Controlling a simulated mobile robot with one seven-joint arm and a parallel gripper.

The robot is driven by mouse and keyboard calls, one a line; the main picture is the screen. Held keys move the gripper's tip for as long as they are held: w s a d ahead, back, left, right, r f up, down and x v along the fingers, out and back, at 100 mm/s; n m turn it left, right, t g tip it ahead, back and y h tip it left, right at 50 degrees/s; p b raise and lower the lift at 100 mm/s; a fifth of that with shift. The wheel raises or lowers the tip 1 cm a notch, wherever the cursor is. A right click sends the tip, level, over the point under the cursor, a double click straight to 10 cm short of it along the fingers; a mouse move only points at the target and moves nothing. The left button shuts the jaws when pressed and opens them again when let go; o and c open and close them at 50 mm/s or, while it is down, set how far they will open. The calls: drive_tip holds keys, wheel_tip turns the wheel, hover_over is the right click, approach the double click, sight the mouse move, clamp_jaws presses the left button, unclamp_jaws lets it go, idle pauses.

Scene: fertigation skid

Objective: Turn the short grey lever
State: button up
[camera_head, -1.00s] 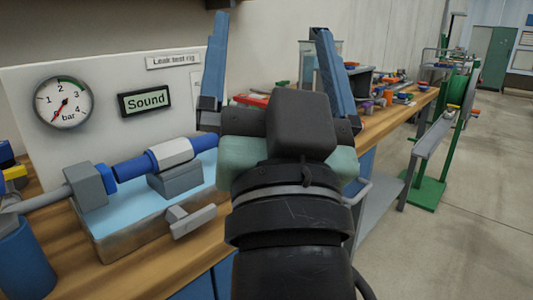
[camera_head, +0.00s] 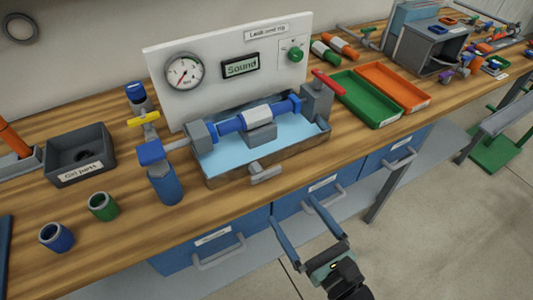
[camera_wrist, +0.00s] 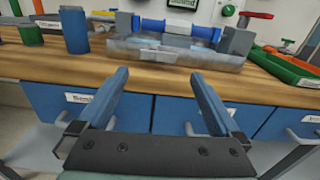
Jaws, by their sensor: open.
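The short grey lever (camera_head: 265,173) sticks out from the front of the leak test rig's water tray (camera_head: 222,179), on the workbench. The rig's panel (camera_head: 160,65) stands behind it with a pressure gauge (camera_head: 185,72) and a display (camera_head: 240,66) reading "Sound". A blue and white pipe fitting (camera_head: 256,116) lies across the tray. My gripper (camera_head: 291,209) is open and empty, in front of the bench and apart from the lever. In the wrist view its two blue fingers (camera_wrist: 158,73) point toward the bench drawers, with the tray beyond them.
A yellow-handled valve (camera_head: 145,120) and a blue cylinder (camera_head: 165,185) stand left of the tray. A red handle (camera_head: 328,82) tops the grey block at its right. Green (camera_head: 368,98) and orange (camera_head: 393,87) trays lie farther right. Drawer handles (camera_head: 218,257) jut from the bench front.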

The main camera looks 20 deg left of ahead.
sight(267, 174)
drive_tip(key=x, duration=1.2)
drive_tip(key=shift+w+a, duration=0.25)
drive_tip(key=shift+a, duration=0.05)
drive_tip(key=c, duration=1)
drive_tip(key=shift+b, duration=0.3)
